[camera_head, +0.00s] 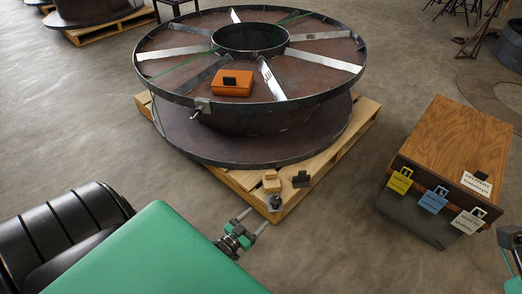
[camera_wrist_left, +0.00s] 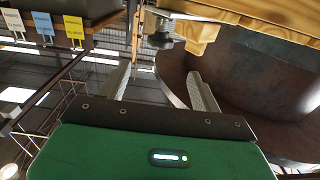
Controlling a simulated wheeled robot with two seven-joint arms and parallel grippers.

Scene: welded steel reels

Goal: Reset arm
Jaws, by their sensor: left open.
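My left gripper (camera_head: 254,219) is open and empty in the head view, just in front of the pallet's near corner and apart from it. Its two fingers also show spread apart in the left wrist view (camera_wrist_left: 158,75), with nothing between them. My green left arm comes in from the lower left. At the right edge, a small green and dark part looks like my right arm; no right fingers show. A large steel reel (camera_head: 176,140) lies flat on a wooden pallet (camera_head: 366,112). The reel shows partly in the left wrist view (camera_wrist_left: 265,75).
An orange box (camera_head: 233,88) sits on the reel. Small blocks, one tan (camera_head: 271,184) and one dark (camera_head: 302,180), are at the pallet's near corner. A wood-topped cabinet (camera_head: 455,135) with yellow, blue and white tags stands at right. Floor between pallet and cabinet is clear.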

